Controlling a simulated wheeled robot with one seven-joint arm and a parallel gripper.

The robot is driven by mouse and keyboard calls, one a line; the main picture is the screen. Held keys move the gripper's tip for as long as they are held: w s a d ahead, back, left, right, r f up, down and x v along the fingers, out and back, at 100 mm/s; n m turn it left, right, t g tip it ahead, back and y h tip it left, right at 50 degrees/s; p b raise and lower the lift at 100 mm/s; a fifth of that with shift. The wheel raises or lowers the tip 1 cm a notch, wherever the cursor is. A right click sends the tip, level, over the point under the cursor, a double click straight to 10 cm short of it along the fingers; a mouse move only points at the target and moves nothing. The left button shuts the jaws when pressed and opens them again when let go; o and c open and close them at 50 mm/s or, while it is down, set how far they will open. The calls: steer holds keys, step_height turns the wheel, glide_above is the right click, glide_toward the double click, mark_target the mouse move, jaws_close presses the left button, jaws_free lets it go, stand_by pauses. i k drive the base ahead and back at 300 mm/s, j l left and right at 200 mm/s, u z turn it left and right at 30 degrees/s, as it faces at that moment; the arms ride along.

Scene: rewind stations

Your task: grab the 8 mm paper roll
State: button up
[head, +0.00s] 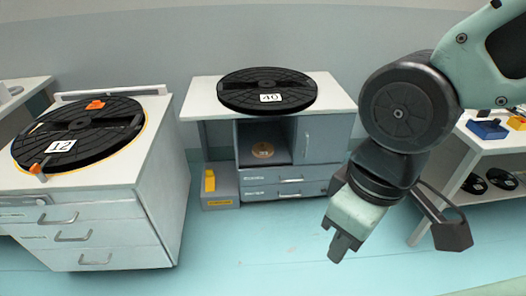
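I see no label reading 8 mm, and I cannot tell which object is the 8 mm paper roll. A small tan-orange round item (262,150), perhaps a roll, sits in the open compartment of the middle cabinet. My gripper (339,250) hangs pointing down in front and to the right of that cabinet, apart from everything. Its fingers appear as one narrow block, so I cannot tell whether they are open or shut. I see nothing held in it.
A black disc marked 40 (267,84) lies on the middle cabinet (335,92). A disc marked 12 (85,125) lies on the left cabinet (150,165). A yellow-topped grey block (222,188) stands on the floor. A right shelf (470,140) holds black reels (474,184). The floor between is clear.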

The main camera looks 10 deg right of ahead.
mark_target(261, 150)
steer(key=i+j, duration=0.15)
steer(key=i, duration=0.55)
steer(key=i+j, duration=0.1)
steer(key=i, duration=0.65)
steer(key=i+j, duration=0.15)
steer(key=i, duration=0.55)
